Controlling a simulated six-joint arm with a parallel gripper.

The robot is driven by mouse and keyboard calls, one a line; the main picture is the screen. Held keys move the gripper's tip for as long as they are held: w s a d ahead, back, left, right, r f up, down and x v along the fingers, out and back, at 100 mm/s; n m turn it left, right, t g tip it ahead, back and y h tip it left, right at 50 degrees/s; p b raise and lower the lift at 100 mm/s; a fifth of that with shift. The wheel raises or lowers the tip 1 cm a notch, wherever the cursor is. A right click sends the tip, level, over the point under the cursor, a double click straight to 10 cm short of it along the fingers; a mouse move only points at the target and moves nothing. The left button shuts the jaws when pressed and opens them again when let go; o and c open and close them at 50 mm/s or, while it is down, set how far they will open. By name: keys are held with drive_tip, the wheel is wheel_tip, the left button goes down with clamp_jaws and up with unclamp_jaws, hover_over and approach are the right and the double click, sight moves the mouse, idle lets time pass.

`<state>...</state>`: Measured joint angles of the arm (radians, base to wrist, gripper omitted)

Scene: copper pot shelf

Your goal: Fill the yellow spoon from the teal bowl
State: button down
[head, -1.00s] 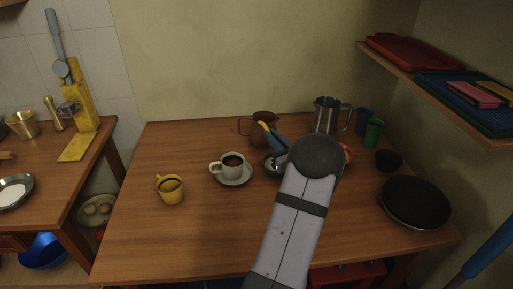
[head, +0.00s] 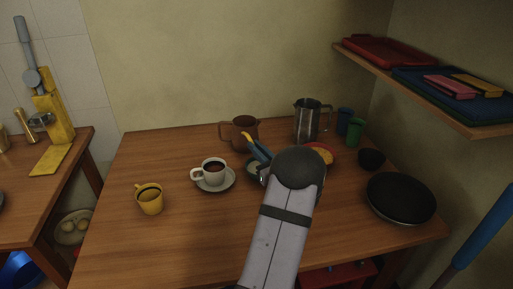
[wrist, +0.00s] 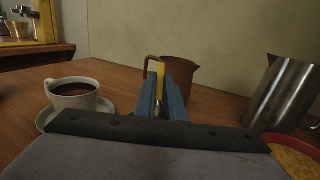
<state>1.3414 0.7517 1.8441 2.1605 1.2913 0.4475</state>
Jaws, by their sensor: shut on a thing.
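My gripper (head: 259,151) has blue fingers and is shut on the yellow spoon (wrist: 156,73). In the wrist view the spoon's yellow end stands up between the fingers (wrist: 162,92). In the head view the yellow spoon (head: 252,142) shows at the finger ends, over or beside a small dark greyish bowl (head: 251,174). That bowl, perhaps the teal one, is partly hidden by my gripper and arm. Its contents and the spoon's scoop cannot be made out.
A coffee cup (head: 212,173) on a saucer and a yellow cup (head: 150,200) stand left. A brown jug (head: 241,134) and steel pitcher (head: 307,121) stand behind. A red bowl (head: 330,149), black bowl (head: 371,159) and pan (head: 400,198) are right. The front left table is clear.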

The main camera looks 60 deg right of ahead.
drive_tip(key=shift+t, duration=0.3)
drive_tip(key=shift+s+f+b, duration=0.15)
drive_tip(key=shift+f+b, duration=1.75)
drive_tip(key=shift+f, duration=0.4)
drive_tip(key=shift+s+a+r+p, duration=0.15)
drive_tip(key=shift+r+p, duration=0.2)
drive_tip(key=shift+p, duration=0.35)
drive_tip(key=p, duration=0.1)
drive_tip(key=f+g+p, duration=0.1)
drive_tip(key=p, duration=0.1)
drive_tip(key=shift+s+a+g, duration=0.15)
drive_tip(key=shift+s+g, duration=0.15)
drive_tip(key=shift+p, duration=0.3)
drive_tip(key=g+p, duration=0.1)
drive_tip(key=p, duration=0.1)
drive_tip(key=y+p, duration=0.1)
drive_tip(key=p, duration=0.1)
drive_tip(key=shift+s+a+f+g+p, duration=0.15)
drive_tip(key=shift+s+a+g+p, duration=0.15)
drive_tip(key=shift+g, duration=0.1)
drive_tip(key=r+p, duration=0.1)
drive_tip(key=r+g+p, duration=0.1)
drive_tip(key=p, duration=0.1)
drive_tip(key=r+p, duration=0.1)
drive_tip(key=p, duration=0.1)
drive_tip(key=shift+w+d+y, duration=0.3)
drive_tip(key=shift+y, duration=0.1)
drive_tip(key=shift+w+d+r+g+p, duration=0.15)
drive_tip(key=shift+r+g+p, duration=0.15)
drive_tip(key=shift+r+p, duration=1)
